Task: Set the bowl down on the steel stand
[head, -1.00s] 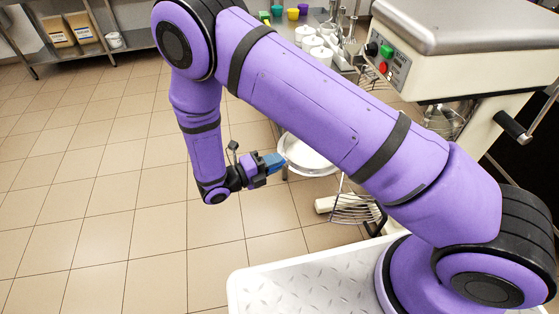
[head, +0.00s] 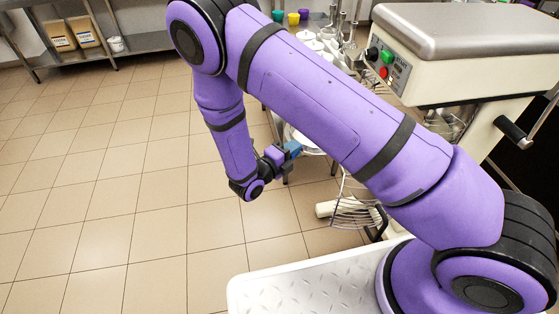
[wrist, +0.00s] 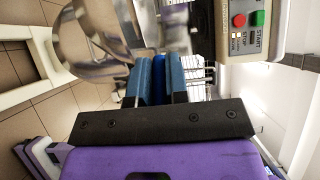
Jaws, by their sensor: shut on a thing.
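The shiny steel bowl (wrist: 95,38) fills the upper left of the wrist view. In the head view a pale curved part of the bowl (head: 304,141) shows beside the blue fingertips, and my purple arm hides the rest. My gripper (head: 291,149) is low, left of the mixer-like machine. A short leg shows below the bowl in the head view, possibly part of the steel stand, whose top I cannot make out.
A cream machine (head: 450,75) with red and green buttons stands at the right. A wire rack or guard (head: 355,210) and a white cylinder (head: 326,209) lie low beneath my arm. A steel counter with cups (head: 293,18) is behind. The tiled floor (head: 110,190) at left is clear.

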